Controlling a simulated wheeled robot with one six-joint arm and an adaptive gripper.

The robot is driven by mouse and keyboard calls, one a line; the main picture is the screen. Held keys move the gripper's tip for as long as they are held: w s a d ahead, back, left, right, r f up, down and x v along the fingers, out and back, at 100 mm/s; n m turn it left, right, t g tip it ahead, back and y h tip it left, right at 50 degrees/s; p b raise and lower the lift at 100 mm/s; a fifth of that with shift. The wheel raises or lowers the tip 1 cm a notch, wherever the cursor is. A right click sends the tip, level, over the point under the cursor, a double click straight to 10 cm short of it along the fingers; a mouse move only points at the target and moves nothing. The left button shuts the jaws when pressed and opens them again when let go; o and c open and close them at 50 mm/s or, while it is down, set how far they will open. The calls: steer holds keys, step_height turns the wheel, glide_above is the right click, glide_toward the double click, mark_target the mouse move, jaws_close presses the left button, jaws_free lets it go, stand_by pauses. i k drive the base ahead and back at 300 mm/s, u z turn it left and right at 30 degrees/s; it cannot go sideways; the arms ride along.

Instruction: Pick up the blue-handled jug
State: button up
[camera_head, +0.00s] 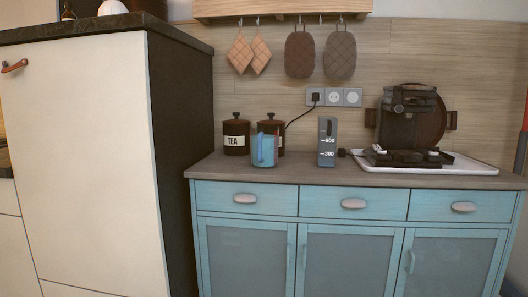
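A small jug (264,152) with a blue handle stands upright on the wooden counter, left of centre. Its body is blue-grey, and its handle faces towards me. It stands in front of two dark canisters and partly covers the right one. A grey measuring jug (327,148) with a dark handle and the marks 600 and 300 stands a little to its right, apart from it. My gripper is not in view.
The TEA canister (236,136) and a second canister (271,128) stand behind the jug. A dark appliance (405,115) and white tray (458,164) occupy the counter's right. A tall cabinet (90,160) borders the left. Blue drawers (330,200) are below.

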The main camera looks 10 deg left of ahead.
mark_target(264, 139)
steer(key=z, duration=0.7)
steer(key=i, duration=1)
steer(key=u, duration=0.35)
